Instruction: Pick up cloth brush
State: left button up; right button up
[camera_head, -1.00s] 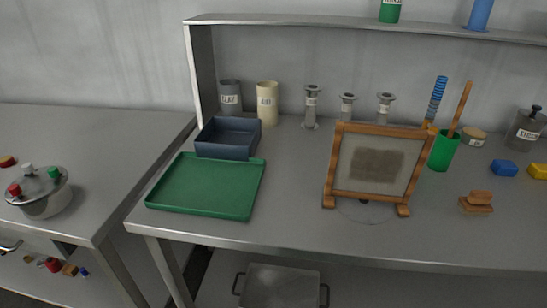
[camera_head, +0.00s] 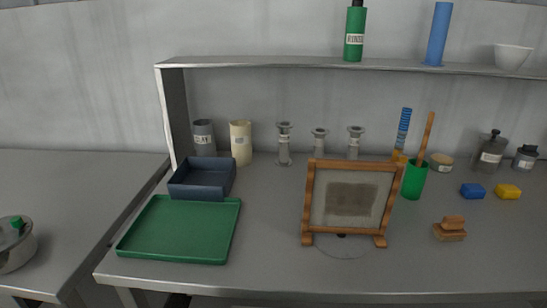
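A small wooden block-like piece (camera_head: 450,229) with a raised top lies on the right part of the table; it may be the cloth brush, but I cannot tell for sure. A green cup (camera_head: 413,182) behind it holds a long wooden handle (camera_head: 425,135) that leans to the right; its lower end is hidden in the cup. A blue ribbed handle (camera_head: 404,128) stands upright just behind the cup. Neither of my grippers is in view.
A wooden-framed screen (camera_head: 352,197) stands left of the cup. A green tray (camera_head: 180,230) and a dark blue bin (camera_head: 202,182) are at left. Blue (camera_head: 472,191) and yellow (camera_head: 508,192) blocks lie at right. A shelf (camera_head: 300,62) runs above. The front right table is clear.

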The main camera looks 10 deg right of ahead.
aim_at(450, 229)
jog(key=z, duration=1.55)
